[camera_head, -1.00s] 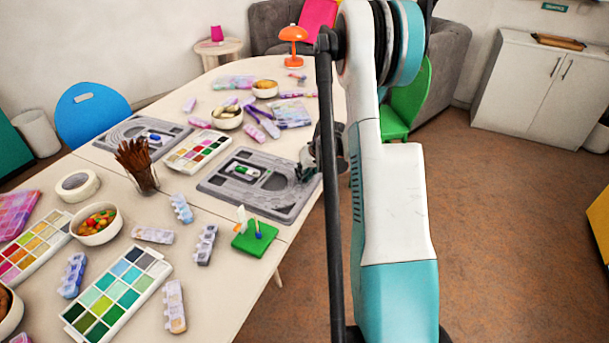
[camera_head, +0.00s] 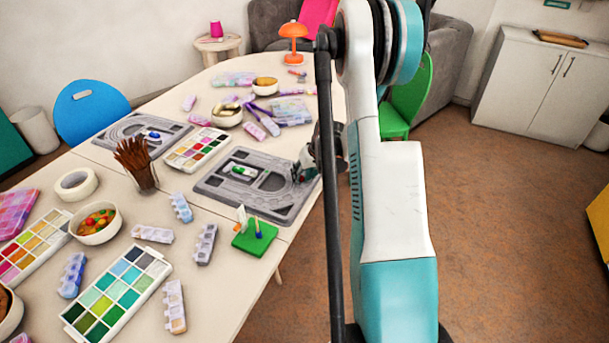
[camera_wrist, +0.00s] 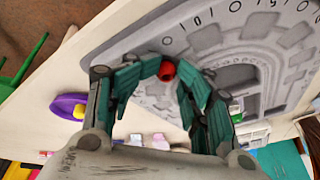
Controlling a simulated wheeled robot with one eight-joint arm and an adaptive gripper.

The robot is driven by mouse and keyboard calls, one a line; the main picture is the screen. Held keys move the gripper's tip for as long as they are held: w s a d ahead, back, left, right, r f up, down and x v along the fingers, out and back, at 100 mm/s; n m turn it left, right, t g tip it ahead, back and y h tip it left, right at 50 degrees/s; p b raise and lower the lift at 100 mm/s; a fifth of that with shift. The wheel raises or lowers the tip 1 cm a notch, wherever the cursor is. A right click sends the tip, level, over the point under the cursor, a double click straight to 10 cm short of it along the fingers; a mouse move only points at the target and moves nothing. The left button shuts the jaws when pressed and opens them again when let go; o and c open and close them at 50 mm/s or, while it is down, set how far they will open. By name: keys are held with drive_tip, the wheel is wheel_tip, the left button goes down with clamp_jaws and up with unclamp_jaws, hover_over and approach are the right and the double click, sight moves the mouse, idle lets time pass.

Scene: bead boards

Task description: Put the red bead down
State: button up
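The red bead (camera_wrist: 167,71) shows in the wrist view between the tips of my gripper (camera_wrist: 170,70), which is closed around it. The bead is over the grey bead board, near its ring of raised blocks; I cannot tell whether it touches the board. The grey board (camera_head: 208,187) lies near the right table edge in the head view, and its surface also fills the upper right of the wrist view (camera_wrist: 215,40). In the head view my gripper (camera_head: 299,176) is at the board's right end, partly behind my arm, and the bead is hidden there.
A second grey board (camera_head: 108,140) lies farther left. Paint palettes (camera_head: 105,305), a brush cup (camera_head: 146,180), bowls and several small bead boxes crowd the table.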

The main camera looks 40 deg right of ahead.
drive_tip(key=p+v, duration=0.3)
drive_tip(key=v, duration=0.9)
drive_tip(key=shift+r+p, duration=0.3)
drive_tip(key=shift+p, duration=0.1)
